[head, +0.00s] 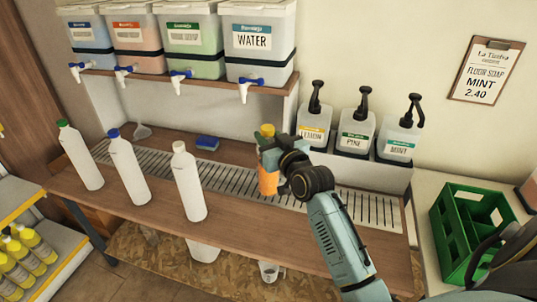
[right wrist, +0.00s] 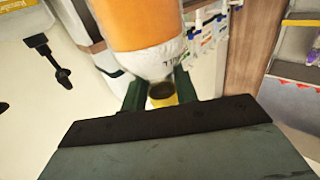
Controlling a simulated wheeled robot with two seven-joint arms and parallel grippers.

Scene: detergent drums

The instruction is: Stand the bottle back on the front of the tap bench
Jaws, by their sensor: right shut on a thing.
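The bottle (head: 268,183) has an orange body and a yellow cap, and stands upright over the slotted drip grate of the tap bench (head: 285,226). Whether its base touches the grate I cannot tell. My right gripper (head: 270,150) is shut on the bottle near its neck. The bench's bare wooden front strip lies nearer than the grate. My left gripper is not in view.
White bottles with green (head: 80,157), blue (head: 128,170) and white (head: 189,183) caps stand on the bench's left half. Pump dispensers (head: 355,135) stand behind at right. Tapped drums (head: 258,45) sit on the shelf above. The bench front right of the white-capped bottle is clear.

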